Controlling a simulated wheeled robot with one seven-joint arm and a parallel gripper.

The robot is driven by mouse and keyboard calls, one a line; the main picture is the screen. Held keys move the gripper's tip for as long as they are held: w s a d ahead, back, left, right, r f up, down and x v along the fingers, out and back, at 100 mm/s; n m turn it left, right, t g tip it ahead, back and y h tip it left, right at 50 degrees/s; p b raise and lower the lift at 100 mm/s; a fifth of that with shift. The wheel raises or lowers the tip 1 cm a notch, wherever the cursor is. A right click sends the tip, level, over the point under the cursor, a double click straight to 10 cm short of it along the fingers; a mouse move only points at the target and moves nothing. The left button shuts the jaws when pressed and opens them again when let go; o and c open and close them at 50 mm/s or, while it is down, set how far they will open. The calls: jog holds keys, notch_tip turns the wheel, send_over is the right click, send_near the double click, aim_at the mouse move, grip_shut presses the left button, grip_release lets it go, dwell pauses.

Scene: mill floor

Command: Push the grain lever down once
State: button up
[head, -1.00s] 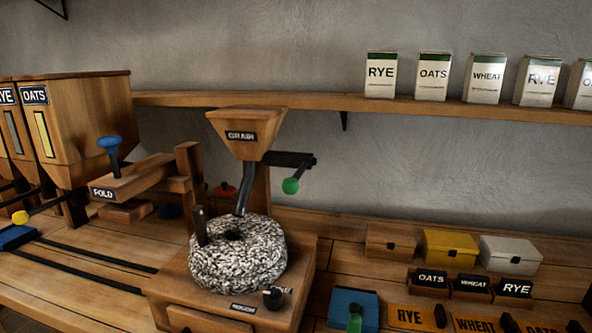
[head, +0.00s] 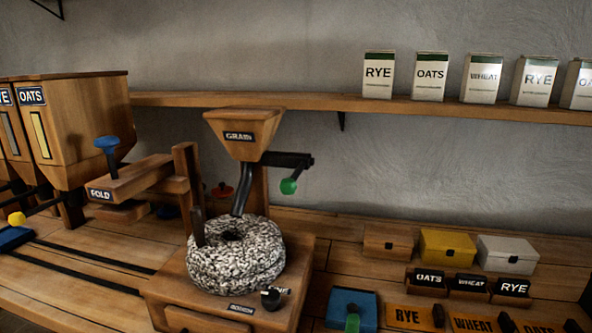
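The grain hopper (head: 243,127) is a wooden funnel labelled GRAIN in the middle of the head view. The grain lever (head: 288,160) is a dark arm reaching right from below the hopper. Its green knob (head: 288,186) hangs at the outer end. A dark spout (head: 242,190) runs from the hopper down to a round, speckled grey millstone (head: 236,262) on a wooden base (head: 170,288). My gripper is not in view, and nothing is seen touching the lever.
A wooden arm labelled FOLD (head: 130,181) with a blue knob stands left of the hopper. Grain bins (head: 85,125) are further left. Small boxes (head: 447,247) and label blocks stand at right. A shelf (head: 350,104) holds cartons. Air right of the green knob looks clear.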

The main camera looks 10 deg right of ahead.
grip_shut()
dwell(1.4)
